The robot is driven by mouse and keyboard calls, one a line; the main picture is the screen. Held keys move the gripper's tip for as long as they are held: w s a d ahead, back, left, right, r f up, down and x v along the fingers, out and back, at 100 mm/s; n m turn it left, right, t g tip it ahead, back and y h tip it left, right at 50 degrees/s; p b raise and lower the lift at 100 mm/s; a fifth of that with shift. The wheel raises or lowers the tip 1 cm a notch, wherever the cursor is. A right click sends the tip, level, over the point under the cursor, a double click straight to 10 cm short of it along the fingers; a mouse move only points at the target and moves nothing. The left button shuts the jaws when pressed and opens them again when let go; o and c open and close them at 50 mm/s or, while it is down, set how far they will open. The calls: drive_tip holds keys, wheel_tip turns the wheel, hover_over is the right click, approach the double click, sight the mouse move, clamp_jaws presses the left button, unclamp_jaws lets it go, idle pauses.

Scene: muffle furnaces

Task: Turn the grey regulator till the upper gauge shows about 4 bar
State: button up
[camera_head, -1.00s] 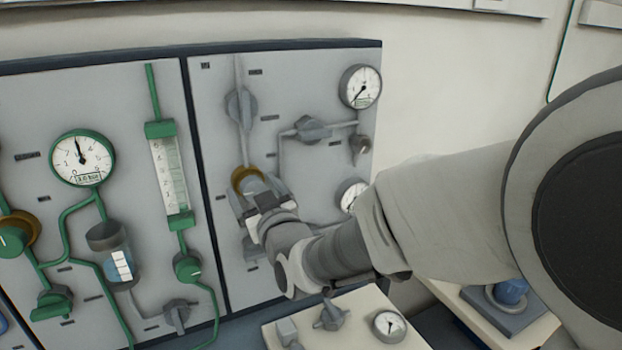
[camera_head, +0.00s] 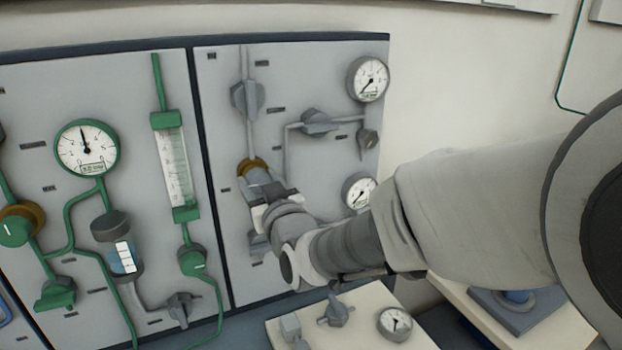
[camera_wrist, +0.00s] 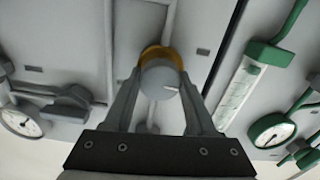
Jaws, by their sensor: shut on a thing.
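The grey regulator (camera_wrist: 158,84) with its brass-coloured collar (camera_head: 252,165) sits on the right-hand grey panel. My gripper (camera_head: 268,183) is on it and mostly hides it in the head view. In the wrist view my gripper's two fingers (camera_wrist: 158,92) stand on either side of the grey knob, closed on it. The upper gauge (camera_head: 369,79) is at the panel's top right, its needle pointing to the lower left. The lower gauge (camera_head: 358,191) is partly behind my arm, its needle also toward the lower left. Exact readings are too small to tell.
Grey valve handles (camera_head: 247,98) and (camera_head: 320,122) stick out above the regulator. The left panel bears a green gauge (camera_head: 87,148), a green flowmeter (camera_head: 175,165) and a green regulator (camera_head: 17,226). A cream box with a small gauge (camera_head: 395,323) stands below my arm.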

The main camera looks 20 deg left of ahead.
drive_tip(key=m+b, duration=0.4)
drive_tip(key=shift+f+b, duration=0.2)
drive_tip(key=shift+b, duration=0.1)
drive_tip(key=m+b, duration=0.4)
drive_tip(key=m, duration=0.1)
drive_tip(key=shift+d+m, duration=0.1)
drive_tip(key=shift+m, duration=0.2)
drive_tip(key=m+b, duration=0.3)
drive_tip(key=m, duration=0.2)
drive_tip(key=shift+w+m+b, duration=0.1)
drive_tip(key=shift+m+b, duration=0.2)
drive_tip(key=shift+b, duration=0.05)
drive_tip(key=shift+r+m+b, duration=0.1)
drive_tip(key=shift+m+b, duration=1.05)
drive_tip(key=shift+m, duration=1.35)
drive_tip(key=o, duration=1.4)
